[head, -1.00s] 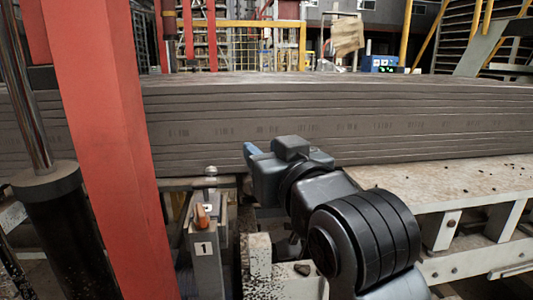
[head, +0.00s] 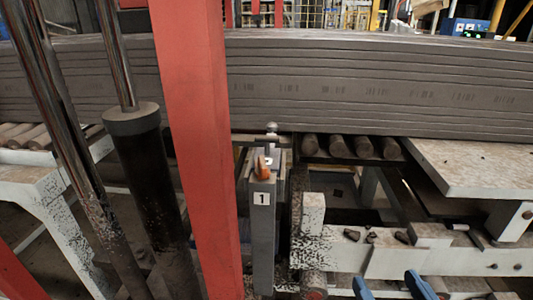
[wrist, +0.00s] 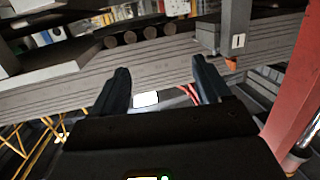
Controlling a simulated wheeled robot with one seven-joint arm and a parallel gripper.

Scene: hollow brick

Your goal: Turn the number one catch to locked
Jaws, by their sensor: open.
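The number one catch is a small orange lever (head: 262,165) on top of a grey post (head: 263,235) with a white label "1". The lever points upward. A small marked white plate sits just behind it; its mark is too small to read. In the wrist view, where the scene looks upside down, the orange lever (wrist: 231,63) shows at the upper right, beside the label. My gripper (head: 391,285) is at the bottom edge of the head view, right of and nearer than the post, apart from it. Its two fingers are spread and empty in the wrist view (wrist: 160,66).
A red upright (head: 200,130) stands close left of the post, with a black cylinder (head: 140,160) beyond it. A long stack of grey boards (head: 380,85) runs behind. A white speckled frame (head: 400,260) lies right of the post, near my gripper.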

